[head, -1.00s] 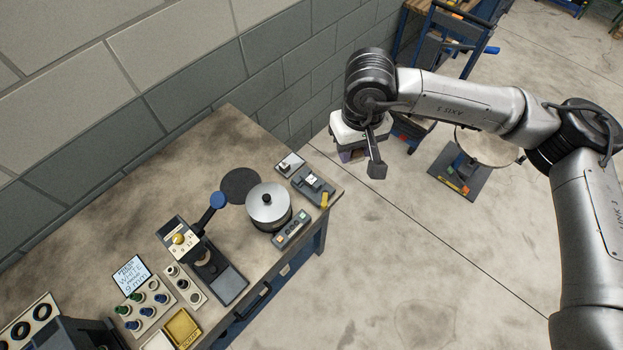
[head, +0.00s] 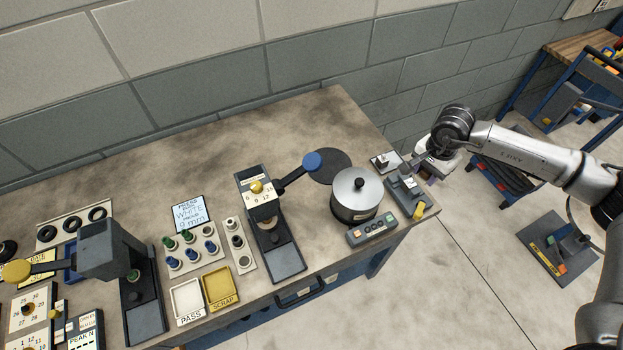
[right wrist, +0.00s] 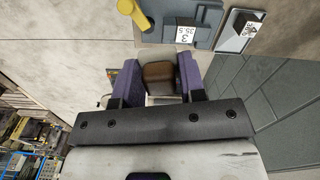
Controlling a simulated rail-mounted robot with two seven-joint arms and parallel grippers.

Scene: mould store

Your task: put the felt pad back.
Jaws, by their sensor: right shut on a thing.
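My right gripper (head: 425,172) is at the right end of the bench, beside a dark grey fixture (head: 404,190) with a yellow knob. The right wrist view shows its purple-faced fingers (right wrist: 154,82) closed around a small brown block (right wrist: 158,76). The block has rounded edges and may be the felt pad; its material cannot be made out. The grey fixture (right wrist: 185,22), with a white label, lies just beyond the fingertips there. In the head view the hand hides the block. My left gripper is not in view.
A plate with a small block (head: 386,162) sits behind the fixture. The bench (head: 250,135) is clear along the wall. Floor lies beyond its right edge.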

